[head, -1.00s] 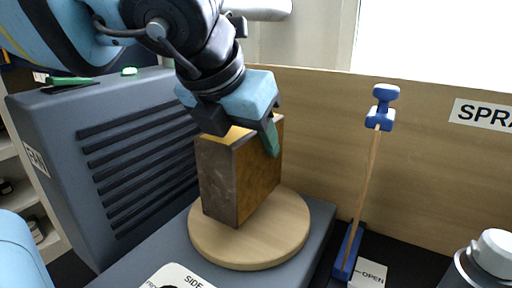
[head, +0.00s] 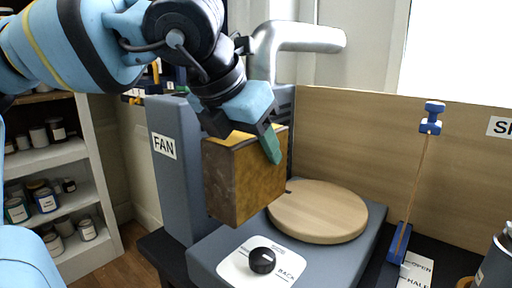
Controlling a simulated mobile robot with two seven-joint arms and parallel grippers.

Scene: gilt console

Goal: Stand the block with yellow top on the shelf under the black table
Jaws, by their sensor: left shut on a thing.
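The block with yellow top (head: 247,182) is brown and grey on its sides, with a strip of yellow showing on top. My left gripper (head: 245,130) is shut on its upper part from above. The block is roughly upright, held in front of and to the left of the round wooden turntable (head: 318,212), which is bare. A black table surface (head: 160,255) shows beneath the grey fan unit. The shelf under it is not visible. My right gripper is not in view.
The grey fan unit (head: 172,190) stands behind the block. A black knob (head: 262,260) sits on the front panel. A blue clamp stand (head: 415,190) is at right. White shelves with jars (head: 50,195) stand at left, with wooden floor beside them.

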